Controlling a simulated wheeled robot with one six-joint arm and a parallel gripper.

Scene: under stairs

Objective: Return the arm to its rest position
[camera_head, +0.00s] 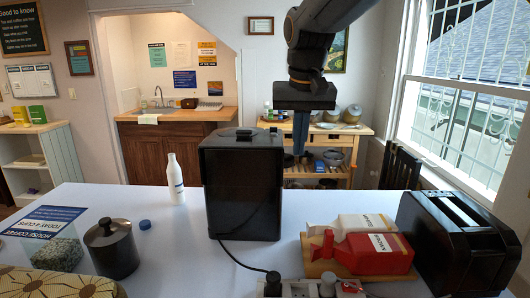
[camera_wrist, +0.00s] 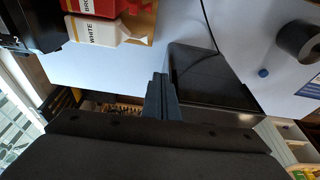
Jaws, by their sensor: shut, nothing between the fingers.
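My arm hangs from the top of the head view, with my gripper (camera_head: 299,153) pointing down. Its fingers are together with nothing between them. It appears just right of the tall black box-shaped machine (camera_head: 242,190), near that machine's top edge. In the wrist view my gripper (camera_wrist: 160,78) also shows shut and empty, with the black machine (camera_wrist: 212,82) close beside it on the right. The fingertips appear apart from the machine, though the exact gap cannot be told.
Behind are a wooden cart (camera_head: 345,155) and a dark chair (camera_head: 400,165). A window (camera_head: 465,100) is at right.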

